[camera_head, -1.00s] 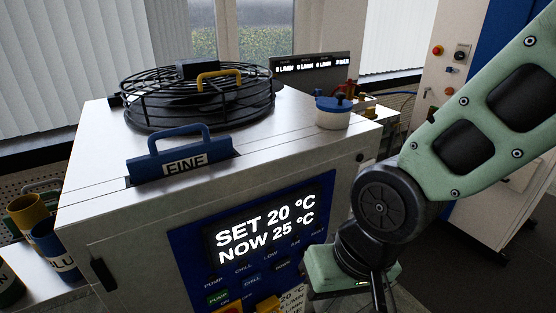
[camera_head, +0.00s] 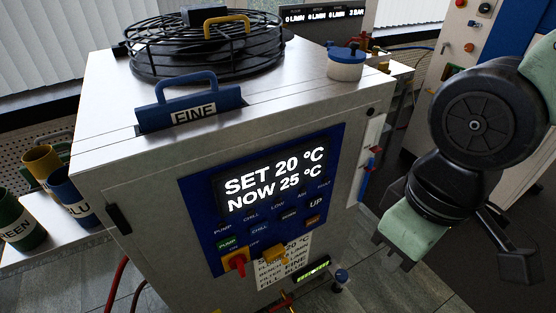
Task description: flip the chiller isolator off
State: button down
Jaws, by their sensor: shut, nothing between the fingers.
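The chiller (camera_head: 110,180) is a large pale metal cabinet with a blue control panel (camera_head: 205,200) on its front. The lit display (camera_head: 270,180) reads SET 20 °C and NOW 25 °C. Low on the panel, a red and yellow rotary switch (camera_head: 237,263), which looks like the isolator, sits by small ON and OFF lettering. Its exact handle angle is hard to read. My gripper (camera_head: 394,250) is to the right of the cabinet, apart from the switch. It is shut and empty, pointing down; its fingertips are mostly hidden by its green body.
A yellow knob (camera_head: 274,254) and a text label (camera_head: 287,265) are right of the switch. Cups (camera_head: 65,185) stand at left. Floor is clear front right.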

aim_at(237, 262)
jog(key=k+l+u, duration=0.1)
jog(key=u, duration=0.95)
